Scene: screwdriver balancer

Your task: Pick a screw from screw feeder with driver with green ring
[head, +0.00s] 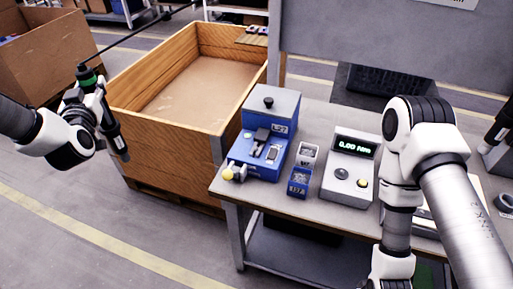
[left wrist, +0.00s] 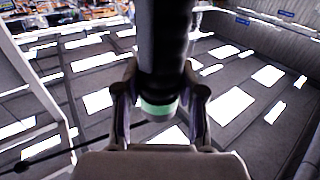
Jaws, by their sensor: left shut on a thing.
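My left gripper (head: 97,105) is at the left of the head view, shut around a dark driver (head: 116,140). The driver's green ring (head: 87,80) is near its upper end, and the driver tilts with its lower end to the right. In the left wrist view the dark driver (left wrist: 163,45) stands between the two fingers, with the green ring (left wrist: 160,107) between them. The blue and grey screw feeder (head: 262,150) stands on the table's left part, well to the right of the gripper. Screws in it are too small to tell. My right gripper is out of view.
A wooden crate (head: 125,118) stands between my left gripper and the table (head: 228,188). Two small boxes (head: 299,180) and a meter reading 0.00 Nm (head: 349,165) stand right of the feeder. My right arm crosses the table's right side. A dark cable runs from the driver's top.

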